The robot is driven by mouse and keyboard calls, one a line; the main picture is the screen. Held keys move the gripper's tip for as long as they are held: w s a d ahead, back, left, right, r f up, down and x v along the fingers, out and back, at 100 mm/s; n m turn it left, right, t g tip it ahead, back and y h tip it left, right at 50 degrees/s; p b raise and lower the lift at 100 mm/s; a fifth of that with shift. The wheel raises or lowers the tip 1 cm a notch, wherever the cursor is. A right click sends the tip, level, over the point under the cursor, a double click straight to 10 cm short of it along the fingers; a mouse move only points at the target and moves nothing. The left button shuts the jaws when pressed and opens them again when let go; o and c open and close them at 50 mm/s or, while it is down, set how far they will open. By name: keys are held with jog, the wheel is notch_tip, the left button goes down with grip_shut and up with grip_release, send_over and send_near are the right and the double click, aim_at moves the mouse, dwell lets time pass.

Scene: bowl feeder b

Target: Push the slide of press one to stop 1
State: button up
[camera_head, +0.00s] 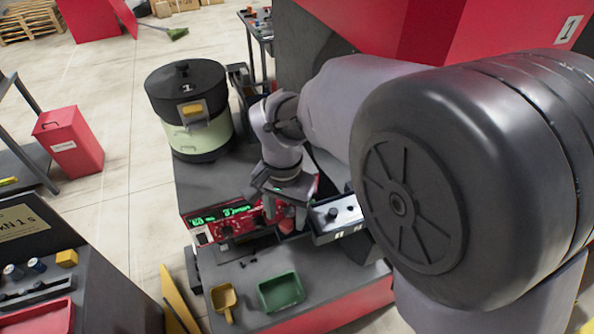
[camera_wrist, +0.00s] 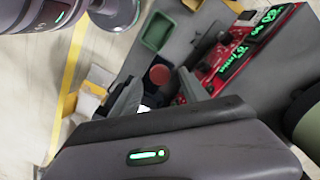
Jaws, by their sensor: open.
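My gripper (camera_head: 286,212) points down just right of a red control panel (camera_head: 225,217) with lit green displays. In the wrist view my gripper (camera_wrist: 158,88) is open, its two fingers apart. A round red knob (camera_wrist: 160,75) shows between the fingertips; I cannot tell whether they touch it, or whether it belongs to the slide. The red panel also shows in the wrist view (camera_wrist: 238,58), right of the fingers. A red machine (camera_head: 470,30) marked 1 stands at the upper right. I cannot make out a slide or its stops for certain.
A round feeder (camera_head: 187,140) stands behind the panel. A green tray (camera_head: 280,292) and a yellow scoop (camera_head: 223,298) lie on the front bench. My arm hides much of the right side.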

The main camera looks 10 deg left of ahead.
notch_tip(320, 180, down, 2)
jog(key=shift+f, duration=0.1)
grip_shut()
dwell(1.5)
